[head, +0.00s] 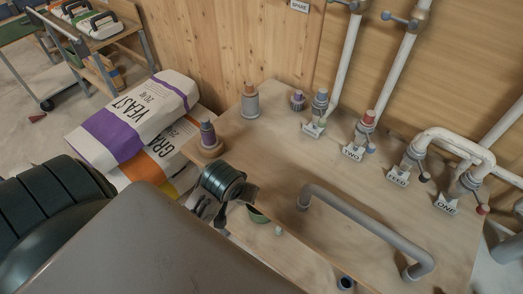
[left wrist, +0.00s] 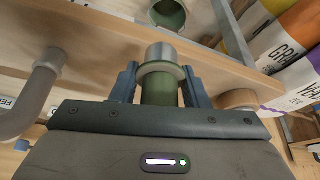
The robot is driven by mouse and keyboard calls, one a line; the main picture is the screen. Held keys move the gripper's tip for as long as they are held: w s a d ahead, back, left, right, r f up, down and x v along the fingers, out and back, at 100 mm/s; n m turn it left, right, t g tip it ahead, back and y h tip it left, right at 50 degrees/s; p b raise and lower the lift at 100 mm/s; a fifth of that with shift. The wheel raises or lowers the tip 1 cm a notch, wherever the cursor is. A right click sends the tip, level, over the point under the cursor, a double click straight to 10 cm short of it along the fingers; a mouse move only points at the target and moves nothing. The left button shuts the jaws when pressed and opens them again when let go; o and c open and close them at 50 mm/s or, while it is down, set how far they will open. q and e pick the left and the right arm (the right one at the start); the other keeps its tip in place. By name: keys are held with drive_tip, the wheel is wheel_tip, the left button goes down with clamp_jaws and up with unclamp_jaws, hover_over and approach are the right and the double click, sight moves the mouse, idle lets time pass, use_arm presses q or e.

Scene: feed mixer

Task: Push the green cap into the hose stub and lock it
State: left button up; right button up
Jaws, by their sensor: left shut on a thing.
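In the left wrist view my left gripper (left wrist: 160,74) is shut on the green cap (left wrist: 159,90), with one finger on each side. A pale flange and a silver end (left wrist: 161,52) stick out ahead of the fingers. The hose stub (left wrist: 168,14), a round opening with a green rim, shows beyond the silver end, cut by the top edge. The cap and stub look apart. My right gripper is not in view.
Feed bags (head: 135,115) lie to the left. The bench middle is clear.

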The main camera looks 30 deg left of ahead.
use_arm(q)
drive_tip(key=w+p, duration=0.1)
drive_tip(key=w, duration=0.3)
drive_tip(key=w+a+p, duration=0.1)
drive_tip(key=w, duration=0.3)
drive_tip(key=w+a+f+p, duration=0.1)
drive_tip(key=w+p, duration=0.1)
drive_tip(key=w, duration=0.3)
drive_tip(key=shift+a, duration=0.25)
drive_tip(key=shift+w+a+r+p, duration=0.1)
drive_tip(key=shift+w+p, duration=0.3)
drive_tip(key=shift+w, duration=0.3)
wheel_tip(320, 180, down, 3)
drive_tip(key=shift+s+r+p, duration=0.15)
drive_tip(key=shift+p, duration=0.55)
drive_tip(key=shift+f, duration=0.45)
drive_tip(key=shift+f, duration=0.1)
drive_tip(key=o, duration=1.1)
